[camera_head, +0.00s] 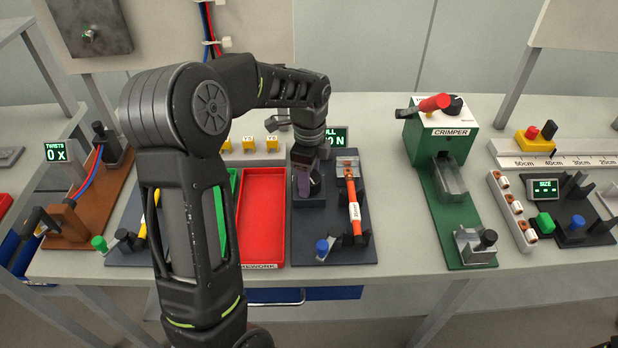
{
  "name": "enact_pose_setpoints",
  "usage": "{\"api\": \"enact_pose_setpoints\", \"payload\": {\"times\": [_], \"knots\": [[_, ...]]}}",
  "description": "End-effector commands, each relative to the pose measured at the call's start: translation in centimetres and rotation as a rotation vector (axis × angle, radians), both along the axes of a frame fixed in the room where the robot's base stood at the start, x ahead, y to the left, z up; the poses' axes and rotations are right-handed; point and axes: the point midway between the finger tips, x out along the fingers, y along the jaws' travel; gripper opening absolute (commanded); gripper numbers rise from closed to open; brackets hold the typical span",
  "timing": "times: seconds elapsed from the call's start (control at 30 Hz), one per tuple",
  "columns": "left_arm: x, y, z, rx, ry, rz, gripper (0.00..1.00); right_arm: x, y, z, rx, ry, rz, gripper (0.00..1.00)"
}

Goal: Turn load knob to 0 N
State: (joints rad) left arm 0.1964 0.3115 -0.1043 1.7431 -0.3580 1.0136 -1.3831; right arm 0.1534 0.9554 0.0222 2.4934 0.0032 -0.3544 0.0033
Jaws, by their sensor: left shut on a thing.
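My left gripper (306,184) points down at the dark block of the pull station (335,255). It is shut on what appears to be the load knob, which the fingers and wrist mostly hide, so its pointer cannot be read. The pull display (337,137) stands behind it with green text. Its left part is hidden by my wrist; "LL" and "0 N" show, and any digit before the 0 cannot be seen.
A red tray (263,218) is on the left. The green crimper (441,135) stands farther right, with bare table between.

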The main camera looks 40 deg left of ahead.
Motion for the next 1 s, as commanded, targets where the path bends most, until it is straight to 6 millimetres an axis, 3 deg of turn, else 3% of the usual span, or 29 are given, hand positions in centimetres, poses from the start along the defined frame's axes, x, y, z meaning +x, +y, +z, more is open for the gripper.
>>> {"api": "enact_pose_setpoints", "payload": {"times": [1.0], "knots": [[0.0, 0.0, 0.0, 0.001, -0.001, 0.963, 0.13, 0.2, 0.1, -1.3, 0.003, -0.005, 0.001, 0.76]]}}
